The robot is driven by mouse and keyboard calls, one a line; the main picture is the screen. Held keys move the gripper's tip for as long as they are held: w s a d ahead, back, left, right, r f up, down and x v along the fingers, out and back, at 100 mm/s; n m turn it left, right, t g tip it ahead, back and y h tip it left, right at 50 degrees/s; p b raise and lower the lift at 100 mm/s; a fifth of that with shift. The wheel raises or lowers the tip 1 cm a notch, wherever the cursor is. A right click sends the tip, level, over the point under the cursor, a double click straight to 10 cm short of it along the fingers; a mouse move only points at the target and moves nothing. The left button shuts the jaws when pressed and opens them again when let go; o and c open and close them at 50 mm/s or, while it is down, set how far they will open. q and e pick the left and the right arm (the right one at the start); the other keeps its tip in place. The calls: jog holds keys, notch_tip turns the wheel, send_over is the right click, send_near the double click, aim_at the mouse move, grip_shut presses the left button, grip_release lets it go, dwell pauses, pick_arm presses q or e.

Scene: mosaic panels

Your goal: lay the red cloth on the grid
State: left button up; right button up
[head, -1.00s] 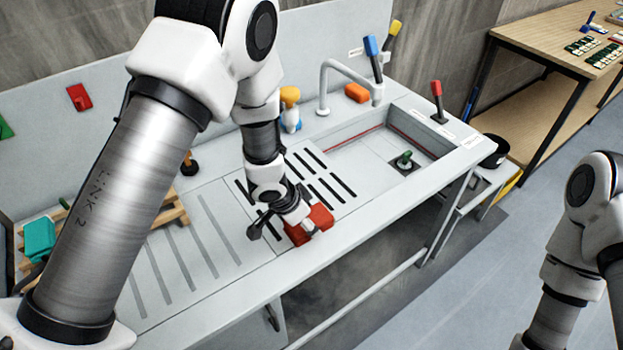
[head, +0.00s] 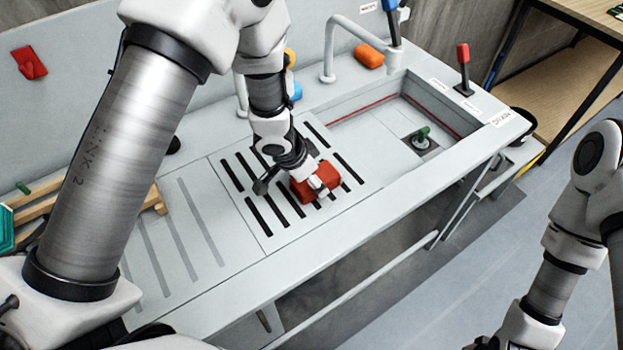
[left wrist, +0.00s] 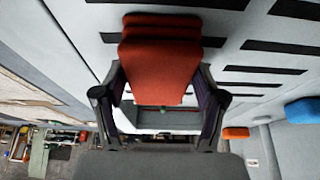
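The red cloth (head: 314,181), a thick folded bundle, is over the right front part of the grid (head: 268,216), a pale panel with dark slots. My left gripper (head: 312,187) is on the cloth from above. In the left wrist view the fingers (left wrist: 160,88) flank the red cloth (left wrist: 160,62) on both sides and hold it; dark slots of the grid (left wrist: 262,71) lie behind it. I cannot tell whether the cloth touches the grid. My right arm shows at the right edge, but its gripper is out of frame.
A sink basin (head: 385,125) with a green-topped plug (head: 423,134) lies right of the grid. A faucet (head: 345,45), an orange sponge (head: 369,56) and a red-handled tool (head: 463,66) stand behind. A grooved drainboard (head: 185,235) is clear at left, beside a wooden rack (head: 40,190).

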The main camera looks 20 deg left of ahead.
pick_arm(q)
jog(key=shift+o, duration=0.3)
jog(key=shift+s+r, duration=0.2)
jog(key=shift+s, duration=0.05)
jog(key=shift+r, duration=0.2)
jog(key=p+v, duration=0.3)
jog(key=v, duration=0.8)
jog(key=shift+s+r+p, duration=0.15)
jog(key=shift+r+p, duration=0.05)
jog(key=shift+p, duration=0.2)
jog(key=shift+a, duration=0.1)
